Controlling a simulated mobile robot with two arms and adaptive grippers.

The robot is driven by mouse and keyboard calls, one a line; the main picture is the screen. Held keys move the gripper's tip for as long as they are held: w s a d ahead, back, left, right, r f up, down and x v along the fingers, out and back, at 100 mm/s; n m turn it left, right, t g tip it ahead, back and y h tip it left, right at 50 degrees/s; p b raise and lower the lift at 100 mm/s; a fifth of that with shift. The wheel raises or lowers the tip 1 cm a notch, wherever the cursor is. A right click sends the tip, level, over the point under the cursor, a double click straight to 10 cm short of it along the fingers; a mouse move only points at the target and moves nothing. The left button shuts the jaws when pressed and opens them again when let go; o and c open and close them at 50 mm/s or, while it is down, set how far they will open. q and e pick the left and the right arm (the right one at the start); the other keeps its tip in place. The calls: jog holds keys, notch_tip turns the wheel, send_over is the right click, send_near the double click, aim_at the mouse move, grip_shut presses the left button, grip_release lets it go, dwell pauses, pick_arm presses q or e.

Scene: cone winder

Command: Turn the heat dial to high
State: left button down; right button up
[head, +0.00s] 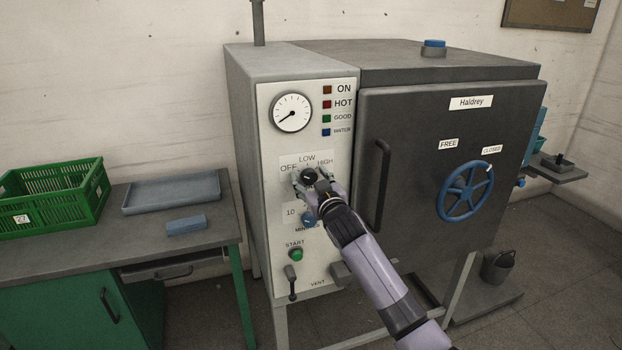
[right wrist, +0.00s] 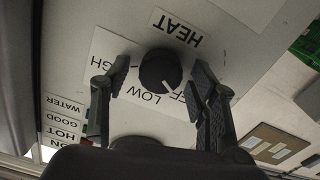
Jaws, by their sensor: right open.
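The heat dial is a round black knob (head: 308,174) on the white control panel, below the gauge, with OFF, LOW and HIGH labels around it. In the right wrist view, where the panel appears upside down, the dial (right wrist: 159,69) has a white mark that points toward the OFF side, between OFF and LOW. My right gripper (head: 311,178) is at the dial, open. In the right wrist view its fingers (right wrist: 161,74) stand on either side of the knob with a gap at each side. My left gripper is not in view.
Below the dial are a blue minutes knob (head: 308,220), a green START button (head: 296,254) and a vent lever (head: 291,282). The dark door's handle (head: 379,186) sticks out right of the panel. A bench (head: 140,240) with a green crate (head: 52,196) stands at left.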

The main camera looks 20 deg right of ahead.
jog(key=c, duration=1.2)
jog(key=shift+o, duration=0.2)
